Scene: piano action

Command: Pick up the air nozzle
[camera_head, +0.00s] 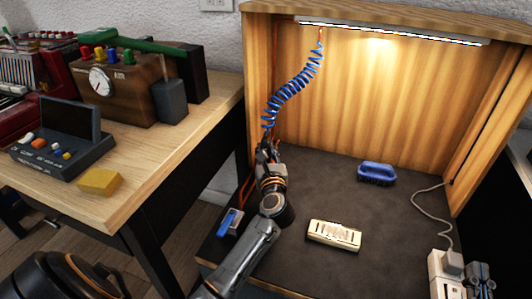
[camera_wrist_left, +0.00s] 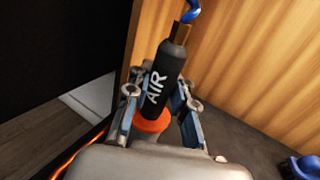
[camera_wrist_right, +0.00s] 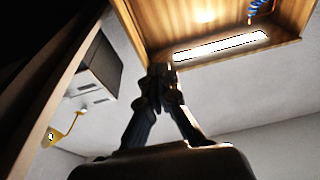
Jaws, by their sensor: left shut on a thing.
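The air nozzle (camera_wrist_left: 164,75) is a dark cylinder with white "AIR" lettering, a brass fitting on top and an orange-red lower part. My left gripper (camera_wrist_left: 160,112) is shut around its lower part, with one finger on each side. In the head view my left gripper (camera_head: 268,152) is at the left side of the wooden booth, and the nozzle is mostly hidden there. A blue coiled hose (camera_head: 288,92) runs from the nozzle up to the booth's top. My right gripper (camera_wrist_right: 162,78) looks shut and empty in the right wrist view, its fingertips together.
Inside the booth (camera_head: 390,100), a blue brush (camera_head: 376,173) and a cream block (camera_head: 334,235) lie on the dark mat (camera_head: 395,225). A white power strip (camera_head: 441,276) with a cable is at the right. The left table holds a gauge box (camera_head: 125,90) and a yellow sponge (camera_head: 100,182).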

